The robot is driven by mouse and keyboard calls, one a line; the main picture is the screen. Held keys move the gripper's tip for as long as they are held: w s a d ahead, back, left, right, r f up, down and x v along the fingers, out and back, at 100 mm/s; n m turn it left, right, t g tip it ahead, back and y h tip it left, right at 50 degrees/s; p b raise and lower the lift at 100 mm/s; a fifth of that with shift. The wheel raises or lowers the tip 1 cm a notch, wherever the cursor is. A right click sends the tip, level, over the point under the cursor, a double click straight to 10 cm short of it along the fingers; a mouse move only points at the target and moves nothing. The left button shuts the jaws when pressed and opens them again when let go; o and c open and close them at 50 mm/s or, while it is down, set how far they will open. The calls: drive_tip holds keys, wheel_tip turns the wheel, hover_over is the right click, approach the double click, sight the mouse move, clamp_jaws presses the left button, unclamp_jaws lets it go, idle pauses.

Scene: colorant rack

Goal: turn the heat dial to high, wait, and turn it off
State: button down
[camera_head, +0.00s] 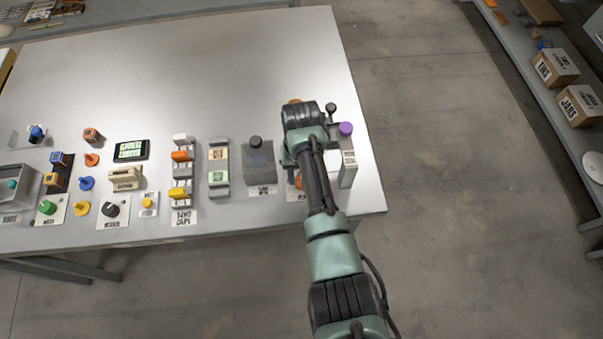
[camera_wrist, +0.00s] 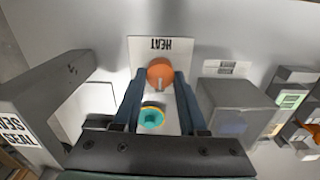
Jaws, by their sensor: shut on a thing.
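The heat dial is a round orange knob (camera_wrist: 160,68) on a white plate marked HEAT (camera_wrist: 145,48), upside down in the wrist view. A pale mark on the knob points down in that view. My gripper (camera_wrist: 160,79) has its two dark fingers on either side of the knob, shut on it. A teal round piece with a yellow rim (camera_wrist: 152,117) shows between the fingers, farther from the label. In the head view, my arm covers most of the dial's station; a bit of the orange knob (camera_head: 298,181) shows beside it.
A grey unit marked SEAL (camera_wrist: 30,115) stands close on one side, with a purple knob (camera_head: 346,129) in the head view. A grey box (camera_head: 259,162) stands on the other side. Racks and small dials line the table's front; its back (camera_head: 200,70) is clear.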

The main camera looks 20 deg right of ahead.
drive_tip(key=shift+c, duration=2.2)
unclamp_jaws()
wheel_tip(320, 180, up, 13)
